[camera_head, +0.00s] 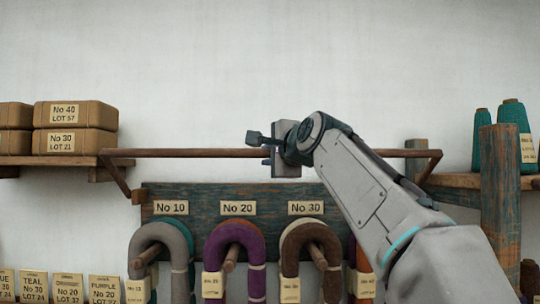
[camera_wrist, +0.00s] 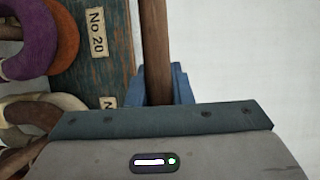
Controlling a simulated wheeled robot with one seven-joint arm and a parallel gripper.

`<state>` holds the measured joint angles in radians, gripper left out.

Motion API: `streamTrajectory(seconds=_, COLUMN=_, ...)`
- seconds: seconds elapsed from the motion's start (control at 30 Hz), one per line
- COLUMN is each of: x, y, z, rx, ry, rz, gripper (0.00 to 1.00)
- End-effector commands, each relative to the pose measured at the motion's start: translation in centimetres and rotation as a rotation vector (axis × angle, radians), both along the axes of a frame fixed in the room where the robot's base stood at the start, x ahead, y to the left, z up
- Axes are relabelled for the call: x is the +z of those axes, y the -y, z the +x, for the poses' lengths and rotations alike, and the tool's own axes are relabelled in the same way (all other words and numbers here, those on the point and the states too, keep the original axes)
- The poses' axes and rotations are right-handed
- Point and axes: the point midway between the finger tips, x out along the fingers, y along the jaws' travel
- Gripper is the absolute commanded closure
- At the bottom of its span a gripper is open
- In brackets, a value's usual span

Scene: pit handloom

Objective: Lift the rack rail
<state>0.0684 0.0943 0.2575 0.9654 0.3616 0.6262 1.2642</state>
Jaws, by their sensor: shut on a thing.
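The rack rail (camera_head: 190,153) is a thin brown rod running level across the wall, above a weathered blue-brown board (camera_head: 185,192). A short slanted arm joins each end of the rail down toward the board. My gripper (camera_head: 259,150) is at the rail, near its middle, with one finger above and one below it. In the wrist view the rail (camera_wrist: 156,45) runs between the two blue fingers of my gripper (camera_wrist: 159,88), which is shut on it. My gripper and arm hide part of the rail right of the middle.
Yarn hanks, including a purple one (camera_head: 236,240), hang on pegs below, under number labels. Boxes (camera_head: 75,115) stand on a left shelf, and teal cones (camera_head: 513,118) on a right shelf beside a wooden post (camera_head: 500,200). The wall above is clear.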

Motion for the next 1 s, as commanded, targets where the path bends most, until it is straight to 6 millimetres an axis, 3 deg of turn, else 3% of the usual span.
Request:
streamTrajectory(seconds=0.83, x=-0.05, y=-0.01, z=0.02, rx=0.000, ry=-0.001, rz=0.000, gripper=1.00)
streamTrajectory(seconds=0.87, x=-0.05, y=-0.01, z=0.02, rx=0.000, ry=-0.001, rz=0.000, gripper=0.72)
streamTrajectory(seconds=0.9, x=-0.05, y=-0.01, z=0.02, rx=0.000, ry=-0.001, rz=0.000, gripper=0.61)
streamTrajectory(seconds=1.0, x=-0.05, y=-0.01, z=0.02, rx=0.000, ry=-0.001, rz=0.000, gripper=0.59)
